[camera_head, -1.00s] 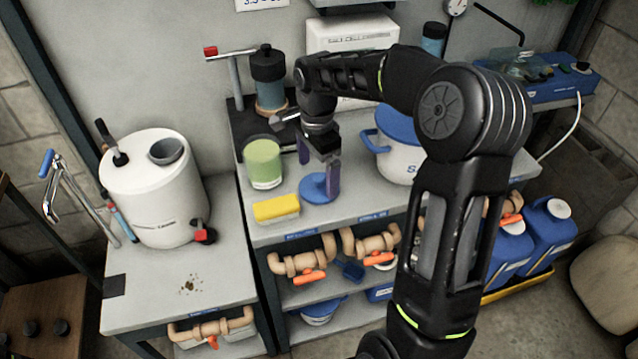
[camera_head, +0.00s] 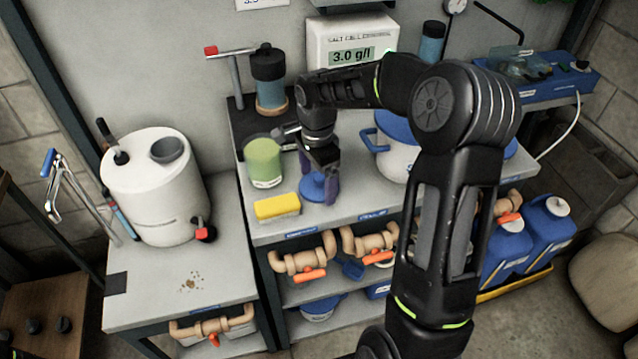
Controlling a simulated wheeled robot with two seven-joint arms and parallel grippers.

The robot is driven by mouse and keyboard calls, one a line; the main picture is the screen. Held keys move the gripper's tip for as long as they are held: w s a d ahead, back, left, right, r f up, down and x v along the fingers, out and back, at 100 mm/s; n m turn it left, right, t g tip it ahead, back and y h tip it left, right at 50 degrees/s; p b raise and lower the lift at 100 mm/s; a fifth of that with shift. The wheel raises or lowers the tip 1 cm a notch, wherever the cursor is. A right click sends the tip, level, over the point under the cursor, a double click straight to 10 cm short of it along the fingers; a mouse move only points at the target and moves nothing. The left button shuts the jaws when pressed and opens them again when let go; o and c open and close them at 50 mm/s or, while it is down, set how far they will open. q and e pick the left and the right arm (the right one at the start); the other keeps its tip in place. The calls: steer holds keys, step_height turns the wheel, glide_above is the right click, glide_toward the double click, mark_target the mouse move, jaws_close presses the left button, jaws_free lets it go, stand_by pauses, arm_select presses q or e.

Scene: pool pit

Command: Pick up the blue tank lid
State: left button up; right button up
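The blue tank lid (camera_head: 312,188), a round blue disc, lies on the grey bench top just behind the yellow sponge. My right gripper (camera_head: 319,182) points down over the lid. Its two dark purple fingers are spread apart, one at the lid's back left and one at its right. The fingers and gripper body hide part of the lid, and I cannot tell whether they touch it. My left gripper is not in view.
A yellow sponge (camera_head: 277,207) and a green-filled beaker (camera_head: 264,162) stand close on the left. A white bucket with a blue lid (camera_head: 392,162) is close on the right. A white tank (camera_head: 150,190) stands on the left bench.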

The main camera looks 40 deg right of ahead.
mark_target(317, 177)
steer(key=c, duration=1.1)
step_height(317, 177, up, 10)
steer(key=shift+r+b, duration=0.1)
steer(key=shift+b, duration=0.5)
